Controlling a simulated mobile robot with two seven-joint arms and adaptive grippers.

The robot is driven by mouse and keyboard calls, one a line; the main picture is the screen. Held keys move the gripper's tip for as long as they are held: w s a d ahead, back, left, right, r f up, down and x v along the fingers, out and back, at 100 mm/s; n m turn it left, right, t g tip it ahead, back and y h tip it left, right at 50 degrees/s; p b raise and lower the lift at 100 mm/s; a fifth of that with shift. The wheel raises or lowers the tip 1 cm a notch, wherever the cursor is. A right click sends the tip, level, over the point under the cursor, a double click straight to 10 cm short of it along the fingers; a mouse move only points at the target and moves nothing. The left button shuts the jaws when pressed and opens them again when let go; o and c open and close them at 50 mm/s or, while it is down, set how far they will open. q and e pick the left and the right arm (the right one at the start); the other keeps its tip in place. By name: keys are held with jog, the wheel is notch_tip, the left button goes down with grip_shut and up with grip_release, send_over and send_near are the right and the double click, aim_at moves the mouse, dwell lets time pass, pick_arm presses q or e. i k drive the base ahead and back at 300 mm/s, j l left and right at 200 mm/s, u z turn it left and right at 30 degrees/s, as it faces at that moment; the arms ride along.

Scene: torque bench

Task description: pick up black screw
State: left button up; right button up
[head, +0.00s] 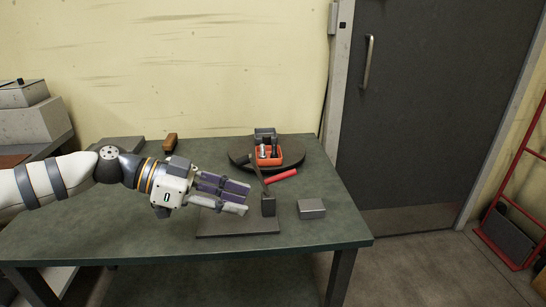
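My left gripper (247,198) reaches in from the left above the table. Its two fingers point right and their tips stand apart, with nothing seen between them. A small orange-red bin (279,159) holds several small dark and light pieces, too small to tell apart. I cannot make out for certain which piece is the black screw. A dark upright block (268,205) stands just right of the fingertips, apart from them in the picture. My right gripper is not in view.
The bin sits on a dark round stand (240,157) on the green table (330,226). A red-handled tool (283,175) lies in front. A grey block (311,209) is to the right, a flat dark plate (240,229) below the gripper, and a brown block (170,142) at the back.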

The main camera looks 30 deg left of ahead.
aim_at(274, 155)
jog(key=i+j, duration=0.7)
jog(key=j, duration=0.2)
